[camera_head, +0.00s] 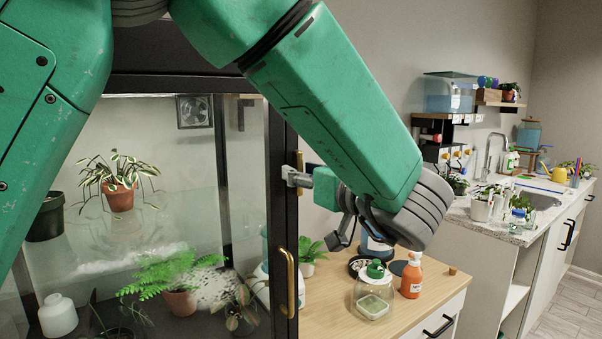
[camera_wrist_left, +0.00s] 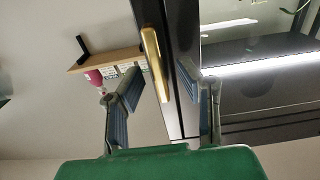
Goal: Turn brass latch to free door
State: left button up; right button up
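The brass latch (camera_wrist_left: 154,62) shows in the left wrist view as an upright, slightly tilted bar on the dark door frame (camera_wrist_left: 180,30). My left gripper (camera_wrist_left: 165,85) is open, with one finger on each side of the latch; I cannot tell whether either touches it. The door looks closed. A long brass handle (camera_head: 288,283) is lower on the door. My right gripper is not in view.
Behind the glass stand potted plants (camera_head: 120,195) and a white jar (camera_head: 57,316). Right of the cabinet, a wooden counter (camera_head: 330,318) holds a glass jar (camera_head: 373,295) and an orange bottle (camera_head: 411,276) below my wrist. The wrist view shows a wooden shelf (camera_wrist_left: 105,60).

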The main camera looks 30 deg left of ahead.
pick_arm(q)
jog(key=v, duration=1.1)
jog(key=shift+w+f, duration=0.2)
jog(key=shift+w, duration=0.05)
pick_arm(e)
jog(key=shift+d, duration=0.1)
pick_arm(q)
jog(key=shift+d, duration=0.1)
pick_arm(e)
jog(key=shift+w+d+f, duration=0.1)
